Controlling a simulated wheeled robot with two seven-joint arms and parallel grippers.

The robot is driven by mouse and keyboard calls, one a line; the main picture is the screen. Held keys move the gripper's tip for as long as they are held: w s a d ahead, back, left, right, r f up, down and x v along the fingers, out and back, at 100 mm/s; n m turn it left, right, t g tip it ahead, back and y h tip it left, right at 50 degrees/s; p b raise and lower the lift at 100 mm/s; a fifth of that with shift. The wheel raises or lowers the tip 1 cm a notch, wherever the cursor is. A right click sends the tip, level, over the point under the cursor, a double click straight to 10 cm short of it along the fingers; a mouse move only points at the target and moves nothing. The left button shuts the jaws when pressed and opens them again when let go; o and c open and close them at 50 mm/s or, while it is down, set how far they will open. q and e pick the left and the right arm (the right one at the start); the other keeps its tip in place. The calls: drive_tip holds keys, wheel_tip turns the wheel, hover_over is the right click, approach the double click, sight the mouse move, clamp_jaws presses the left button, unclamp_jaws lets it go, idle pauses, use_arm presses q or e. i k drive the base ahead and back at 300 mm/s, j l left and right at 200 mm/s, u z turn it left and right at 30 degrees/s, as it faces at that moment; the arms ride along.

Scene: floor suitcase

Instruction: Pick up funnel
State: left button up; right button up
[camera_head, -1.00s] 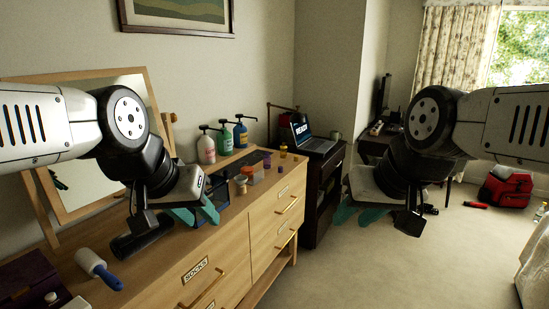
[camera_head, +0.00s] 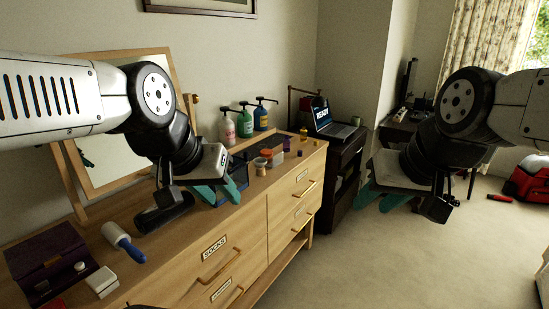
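I cannot make out a funnel in the head view. My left gripper (camera_head: 219,191) is above the wooden dresser top, with its two teal fingers apart and nothing seen between them. It partly covers a dark blue open box or basket (camera_head: 240,172) on the dresser. My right gripper (camera_head: 381,199) hangs over the carpet to the right of the dresser, with its teal fingers apart and no object seen in it.
The dresser (camera_head: 236,237) bears a lint roller (camera_head: 122,242), a purple box (camera_head: 48,262), a mirror (camera_head: 95,170), pump bottles (camera_head: 244,122) and small jars. A laptop (camera_head: 333,124) sits on a dark cabinet behind. A red bag (camera_head: 530,181) lies far right.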

sight(261, 166)
drive_tip(key=i+l, duration=0.15)
drive_tip(key=i, duration=0.3)
drive_tip(key=i+l+u, duration=0.2)
drive_tip(key=i+u, duration=0.2)
drive_tip(key=i+l+u, duration=0.45)
drive_tip(key=u, duration=0.5)
